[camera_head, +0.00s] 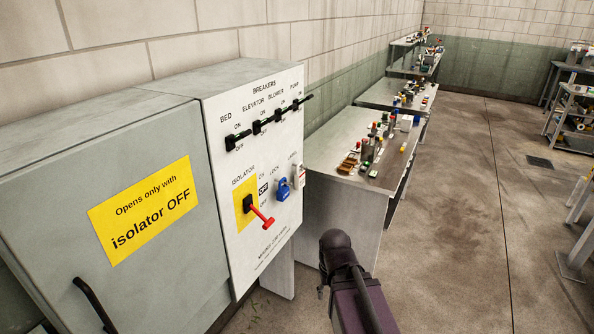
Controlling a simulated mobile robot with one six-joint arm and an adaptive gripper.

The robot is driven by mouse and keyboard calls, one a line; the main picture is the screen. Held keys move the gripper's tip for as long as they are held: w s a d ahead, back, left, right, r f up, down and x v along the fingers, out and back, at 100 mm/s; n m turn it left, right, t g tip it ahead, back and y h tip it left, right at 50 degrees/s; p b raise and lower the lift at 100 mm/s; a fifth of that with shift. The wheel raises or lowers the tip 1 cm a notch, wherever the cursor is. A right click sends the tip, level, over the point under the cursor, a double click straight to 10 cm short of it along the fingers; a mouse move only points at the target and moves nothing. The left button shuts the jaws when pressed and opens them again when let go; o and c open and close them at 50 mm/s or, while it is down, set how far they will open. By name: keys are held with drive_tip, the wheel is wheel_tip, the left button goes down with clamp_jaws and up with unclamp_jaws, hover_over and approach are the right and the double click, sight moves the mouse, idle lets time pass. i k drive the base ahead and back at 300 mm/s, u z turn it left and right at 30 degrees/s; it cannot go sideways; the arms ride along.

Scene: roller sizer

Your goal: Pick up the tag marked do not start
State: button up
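A small white tag with red on it (299,177) hangs on the right side of the white breaker panel (228,185), under a label too small to read surely. Its own writing is too small to read, so I cannot confirm that it says do not start. A blue padlock (283,189) hangs just left of it. A red isolator handle (261,217) on a yellow plate is further left and lower. Part of my dark arm shows at the bottom centre, below and right of the tag and apart from it. My gripper's fingers do not show.
A grey cabinet (60,190) with a yellow sign (140,210) and black handle fills the left. Breaker switches (262,125) line the panel top. A metal table (325,160) with many small items stands behind. Shelving (572,110) is at far right. The middle floor (450,230) is clear.

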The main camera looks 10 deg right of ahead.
sight(299, 176)
drive_tip(key=i, duration=0.9)
